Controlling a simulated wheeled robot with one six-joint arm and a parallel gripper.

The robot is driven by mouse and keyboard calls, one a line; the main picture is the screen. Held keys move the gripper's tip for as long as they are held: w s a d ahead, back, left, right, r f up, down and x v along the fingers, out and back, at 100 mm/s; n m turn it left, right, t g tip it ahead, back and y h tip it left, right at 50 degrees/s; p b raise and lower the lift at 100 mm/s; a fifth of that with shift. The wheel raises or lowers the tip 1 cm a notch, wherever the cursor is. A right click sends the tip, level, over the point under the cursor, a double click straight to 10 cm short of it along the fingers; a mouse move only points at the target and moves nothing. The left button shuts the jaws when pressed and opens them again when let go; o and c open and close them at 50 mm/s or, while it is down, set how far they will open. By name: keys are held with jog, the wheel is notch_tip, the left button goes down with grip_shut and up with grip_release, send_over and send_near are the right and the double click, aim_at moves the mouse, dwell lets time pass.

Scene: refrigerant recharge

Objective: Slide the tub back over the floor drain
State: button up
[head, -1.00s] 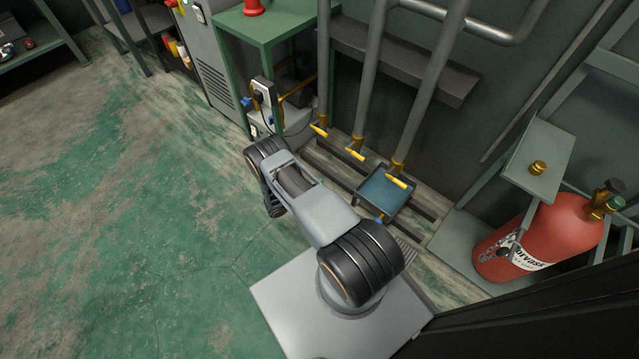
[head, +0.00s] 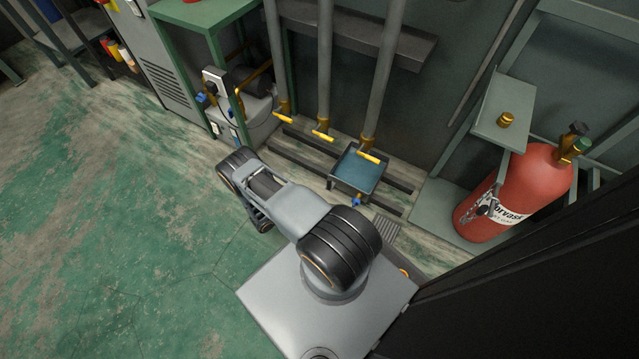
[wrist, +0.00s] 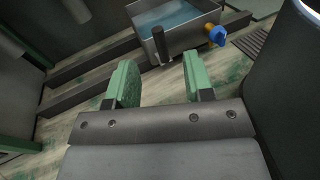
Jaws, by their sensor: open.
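The tub (head: 338,180) is a dark, square, shallow tray holding blue liquid. It stands by the dark floor rails, below the rightmost pipe's yellow-handled valve. A blue tap (head: 357,201) sticks out of its near side. The floor drain (head: 386,232) is a slatted grate to the near right of the tub, and the tub is not over it. In the wrist view the tub (wrist: 192,40) is ahead of my gripper (wrist: 160,78), with the tap (wrist: 216,36) and grate (wrist: 249,42) to the right. My gripper is open and empty, apart from the tub. My arm hides it in the head view.
A red cylinder (head: 500,205) stands on a low shelf at the right. Three vertical pipes (head: 325,75) with yellow valve handles rise behind the tub. A green stand (head: 200,15) with a pump is at the left. Open green floor (head: 110,240) lies to the left.

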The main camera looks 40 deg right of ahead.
jog(key=n+t+b, duration=0.2)
send_near(328, 182)
jog(key=s+a+f, duration=0.2)
jog(key=a, duration=0.1)
jog(key=shift+t+h, duration=0.5)
jog(key=d, duration=0.4)
jog(key=w+d+b, duration=0.1)
jog(key=d, duration=0.4)
jog(key=w+d+b, duration=0.1)
jog(key=d, duration=0.4)
jog(key=shift+d+r, duration=0.1)
jog(key=shift+r, duration=0.3)
jog(key=shift+c, duration=0.5)
grip_shut()
